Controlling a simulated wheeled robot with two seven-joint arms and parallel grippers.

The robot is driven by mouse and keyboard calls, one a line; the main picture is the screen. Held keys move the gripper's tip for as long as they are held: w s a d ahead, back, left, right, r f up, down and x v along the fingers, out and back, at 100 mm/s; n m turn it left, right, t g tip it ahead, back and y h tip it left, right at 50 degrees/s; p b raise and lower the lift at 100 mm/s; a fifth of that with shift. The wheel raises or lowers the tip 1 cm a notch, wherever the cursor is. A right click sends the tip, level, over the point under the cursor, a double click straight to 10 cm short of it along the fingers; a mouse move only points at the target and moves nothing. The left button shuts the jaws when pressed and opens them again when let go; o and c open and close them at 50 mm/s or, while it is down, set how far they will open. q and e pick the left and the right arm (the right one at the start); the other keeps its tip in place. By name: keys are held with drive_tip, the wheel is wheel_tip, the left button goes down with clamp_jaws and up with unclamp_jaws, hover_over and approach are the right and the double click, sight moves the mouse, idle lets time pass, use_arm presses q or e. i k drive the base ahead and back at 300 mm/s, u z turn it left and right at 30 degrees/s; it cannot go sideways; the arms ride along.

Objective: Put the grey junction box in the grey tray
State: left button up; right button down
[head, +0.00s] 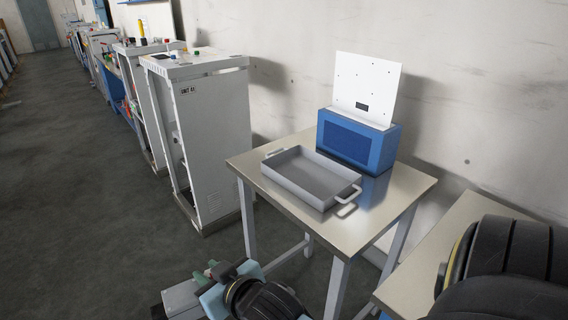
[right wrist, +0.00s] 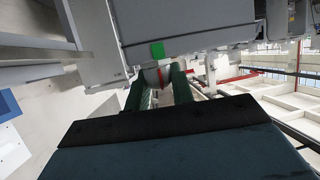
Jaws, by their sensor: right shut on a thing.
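The grey junction box (head: 182,299) is at the bottom of the head view, at the fingertips of my right gripper (head: 215,272). It is in front of the table and apart from the tray, partly cut off by the frame's lower edge. In the right wrist view the green fingers of my right gripper (right wrist: 161,88) are shut on a small grey and red part below a large grey body (right wrist: 185,28), which looks like the box. The grey tray (head: 281,184) is empty, with a handle at each end, on the steel table. My left gripper is not in view.
The steel-topped table (head: 278,217) also bears a blue box (head: 357,142) with an upright white panel (head: 366,88) behind the tray. A white cabinet (head: 218,139) stands left of the table. Another tabletop (head: 440,247) is at the right. Open floor lies at the left.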

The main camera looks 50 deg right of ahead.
sight(312, 176)
drive_tip(key=i, duration=2.75)
drive_tip(key=z, duration=3.45)
